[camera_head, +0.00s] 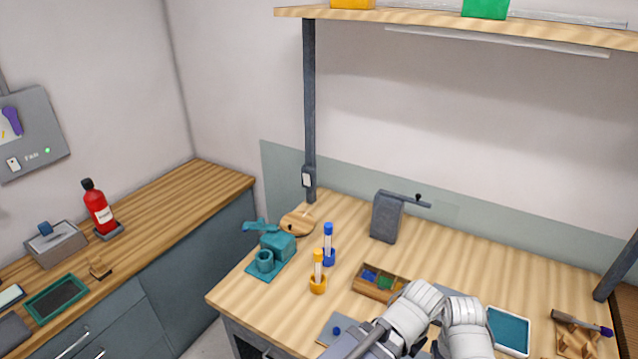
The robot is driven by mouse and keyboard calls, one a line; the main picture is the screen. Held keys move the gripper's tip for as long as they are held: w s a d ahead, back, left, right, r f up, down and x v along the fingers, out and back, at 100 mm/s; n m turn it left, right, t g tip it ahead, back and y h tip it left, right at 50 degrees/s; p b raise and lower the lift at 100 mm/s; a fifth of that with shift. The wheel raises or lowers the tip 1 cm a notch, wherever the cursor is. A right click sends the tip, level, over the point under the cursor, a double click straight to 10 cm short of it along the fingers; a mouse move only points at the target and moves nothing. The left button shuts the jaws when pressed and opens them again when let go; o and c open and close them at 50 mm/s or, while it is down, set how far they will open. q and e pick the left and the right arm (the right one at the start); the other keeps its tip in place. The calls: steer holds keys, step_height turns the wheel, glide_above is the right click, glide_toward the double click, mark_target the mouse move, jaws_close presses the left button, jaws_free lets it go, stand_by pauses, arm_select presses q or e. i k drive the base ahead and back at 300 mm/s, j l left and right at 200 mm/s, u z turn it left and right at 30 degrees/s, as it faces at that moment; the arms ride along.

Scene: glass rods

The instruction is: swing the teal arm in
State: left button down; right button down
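The teal arm (256,226) is a short bar on top of a teal device (278,246) at the left back of the wooden workbench. It points to the left, out past the device's block. A teal cup-like holder (265,261) stands in front of the block on the same teal base, and the arm does not lie over it. White and grey links of my two arms show at the bottom, right of centre, well away from the device. No fingertips of either gripper show.
Beside the device stand a blue-based tube (328,246) and an orange-based tube (317,274). A round wooden board (298,223) lies behind it. A divided wooden tray (380,283) and a dark grey stand (386,218) are farther right. The bench's left front corner is clear.

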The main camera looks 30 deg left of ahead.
mark_target(261, 225)
steer(key=u, duration=1.4)
steer(key=i+j+u, duration=0.25)
steer(key=i+j, duration=0.25)
